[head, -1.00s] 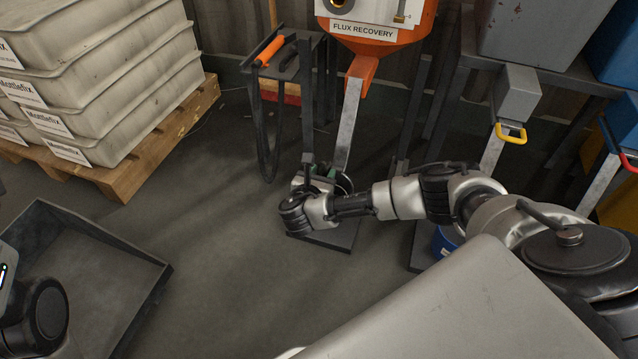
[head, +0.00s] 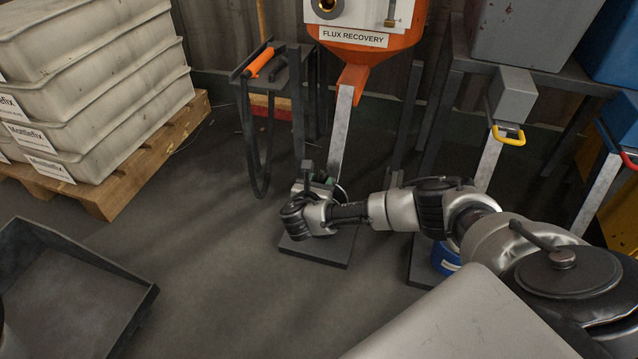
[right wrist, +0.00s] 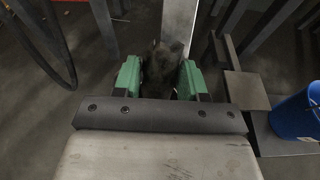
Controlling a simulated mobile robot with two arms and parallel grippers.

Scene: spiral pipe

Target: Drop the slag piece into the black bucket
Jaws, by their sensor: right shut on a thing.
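The slag piece (right wrist: 162,62) is a dark, rough lump between the green fingers of my right gripper (right wrist: 158,80) in the right wrist view. The gripper is shut on it. In the head view my right gripper (head: 326,182) is at the foot of the flux recovery chute, above a dark floor plate (head: 325,250). My wrist hides most of what stands on that plate, and the slag does not show there. I cannot clearly make out the black bucket; a thin curved edge shows just behind the gripper. My left gripper is not in view.
The orange flux recovery hopper (head: 362,54) and its chute (head: 341,130) stand behind the gripper. A blue bucket (head: 446,258) sits to the right, also in the right wrist view (right wrist: 298,112). A dark tray (head: 70,290) and a loaded pallet (head: 110,195) are left, with open floor between.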

